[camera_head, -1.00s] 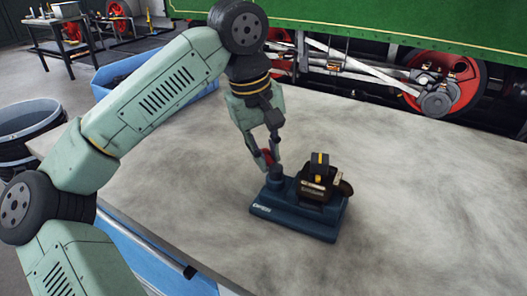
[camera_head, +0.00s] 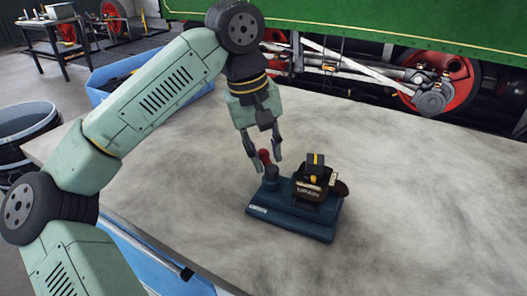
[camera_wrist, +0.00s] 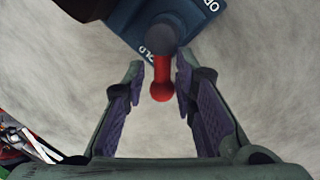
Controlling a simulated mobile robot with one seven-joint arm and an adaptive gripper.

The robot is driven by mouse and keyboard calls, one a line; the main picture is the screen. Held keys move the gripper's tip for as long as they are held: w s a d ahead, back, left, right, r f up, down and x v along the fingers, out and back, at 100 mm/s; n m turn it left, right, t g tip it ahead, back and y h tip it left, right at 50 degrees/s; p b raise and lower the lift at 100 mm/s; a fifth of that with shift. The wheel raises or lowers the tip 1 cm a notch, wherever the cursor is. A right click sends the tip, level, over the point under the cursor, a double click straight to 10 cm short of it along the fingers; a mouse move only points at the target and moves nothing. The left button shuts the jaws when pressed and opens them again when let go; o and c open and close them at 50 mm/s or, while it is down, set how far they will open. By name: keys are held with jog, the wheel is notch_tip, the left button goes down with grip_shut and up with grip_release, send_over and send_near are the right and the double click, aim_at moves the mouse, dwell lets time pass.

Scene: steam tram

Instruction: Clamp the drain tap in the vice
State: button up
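The vice (camera_head: 290,224) is a dark blue base on the table, with a round pivot post (camera_head: 271,174) at its left end. A lever with a red knob (camera_head: 265,156) stands at that post.
The grey table (camera_head: 420,210) is clear around the vice. A blue bin (camera_head: 190,98) stands behind the table at left, and a dark tub (camera_head: 28,130) at far left. The green tram (camera_head: 400,25) with red wheels stands behind the table.

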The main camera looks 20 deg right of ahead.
jog(key=shift+o, duration=1.1)
jog(key=v, duration=1.2)
jog(key=shift+d, duration=0.15)
